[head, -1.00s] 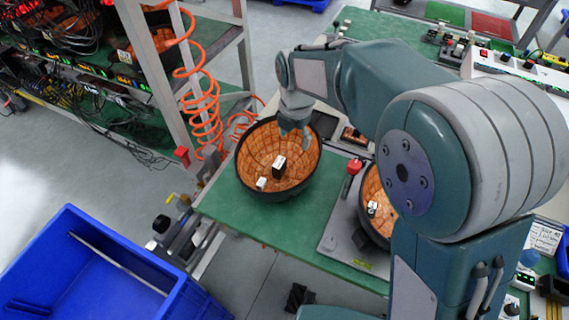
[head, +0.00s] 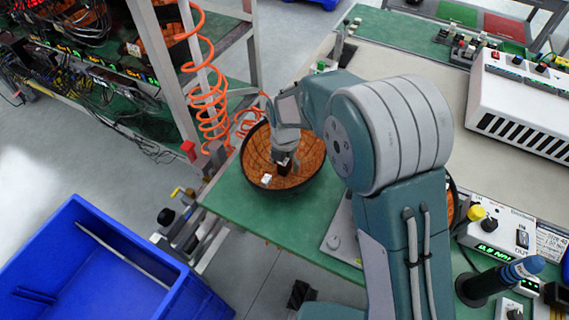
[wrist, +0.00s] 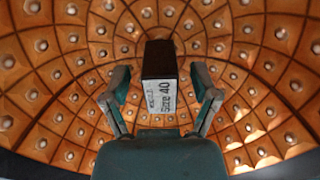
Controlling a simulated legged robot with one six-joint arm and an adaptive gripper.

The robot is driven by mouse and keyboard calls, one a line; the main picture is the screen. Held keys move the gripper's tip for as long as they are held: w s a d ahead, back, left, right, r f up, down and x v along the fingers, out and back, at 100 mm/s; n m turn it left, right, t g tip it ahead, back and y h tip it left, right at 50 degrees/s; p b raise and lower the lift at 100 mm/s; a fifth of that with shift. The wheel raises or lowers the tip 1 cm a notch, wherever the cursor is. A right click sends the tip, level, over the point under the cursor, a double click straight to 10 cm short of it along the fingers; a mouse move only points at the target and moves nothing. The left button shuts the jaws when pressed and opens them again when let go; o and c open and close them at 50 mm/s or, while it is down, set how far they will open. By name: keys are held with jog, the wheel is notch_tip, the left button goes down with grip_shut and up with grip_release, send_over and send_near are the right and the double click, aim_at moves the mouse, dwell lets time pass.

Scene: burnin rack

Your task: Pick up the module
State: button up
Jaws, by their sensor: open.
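The module is a small dark block (head: 284,167) standing inside a dark-rimmed bowl (head: 309,153) with an orange, tiled inner surface. My gripper (head: 285,158) reaches down into the bowl over the module. In the wrist view my gripper (wrist: 161,83) is open, with one finger on each side of the module and gaps showing between them. In the head view, my gripper hides the module's upper part.
A small white piece (head: 266,178) lies in the bowl beside the module. The bowl stands on a green bench (head: 235,198). An orange coiled hose (head: 207,95) hangs by a rack post behind it. A blue bin (head: 110,250) stands at lower left.

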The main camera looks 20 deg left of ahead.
jog(key=shift+f, duration=0.4)
grip_shut()
jog(key=shift+r, duration=0.15)
